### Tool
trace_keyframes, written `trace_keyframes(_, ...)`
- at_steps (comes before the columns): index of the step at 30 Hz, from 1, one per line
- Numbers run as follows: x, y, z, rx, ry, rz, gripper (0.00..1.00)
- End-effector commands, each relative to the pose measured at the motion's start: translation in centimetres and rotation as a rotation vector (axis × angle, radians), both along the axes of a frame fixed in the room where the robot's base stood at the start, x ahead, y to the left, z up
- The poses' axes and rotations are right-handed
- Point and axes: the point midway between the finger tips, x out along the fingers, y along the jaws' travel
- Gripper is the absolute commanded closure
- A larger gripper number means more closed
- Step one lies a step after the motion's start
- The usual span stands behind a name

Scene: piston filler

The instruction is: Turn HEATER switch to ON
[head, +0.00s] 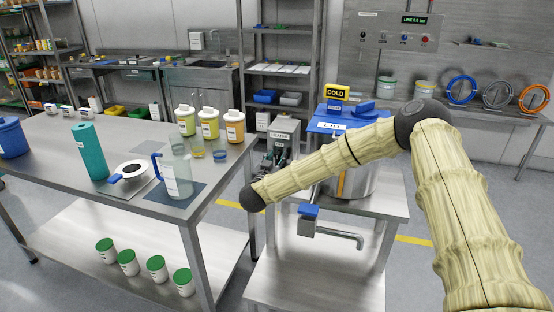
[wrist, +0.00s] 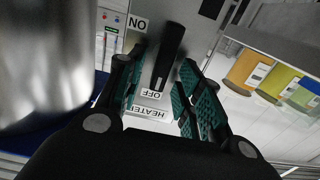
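The HEATER switch is a black lever (wrist: 168,55) on a light panel in the wrist view. The picture is upside down there, with an ON label (wrist: 137,23) above, an OFF label (wrist: 155,93) below and a HEATER label (wrist: 150,113) under that. The lever's lower end appears close to the OFF label. My gripper (wrist: 162,74) is open, with one green-padded finger on each side of the lever; I cannot tell whether either touches it.
A yellow COLD sign (head: 338,92) stands above the blue tank lid (head: 330,122). The shiny tank (wrist: 45,60) is close on the left in the wrist view. A steel table (head: 60,155) with bottles and a clear jug (head: 178,170) is to the left.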

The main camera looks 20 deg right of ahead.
Motion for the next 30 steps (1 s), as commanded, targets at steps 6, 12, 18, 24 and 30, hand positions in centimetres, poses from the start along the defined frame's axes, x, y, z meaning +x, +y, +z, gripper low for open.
trace_keyframes(6,0.71,-0.50,-0.06,-0.001,0.001,0.001,0.64)
trace_keyframes(12,0.72,-0.51,-0.06,0.000,0.000,0.001,0.64)
trace_keyframes(18,0.70,-0.50,-0.05,0.000,0.000,0.001,0.95)
trace_keyframes(24,0.70,-0.51,-0.06,0.001,-0.001,0.001,1.00)
trace_keyframes(30,0.67,-0.54,-0.07,0.024,-0.016,0.000,1.00)
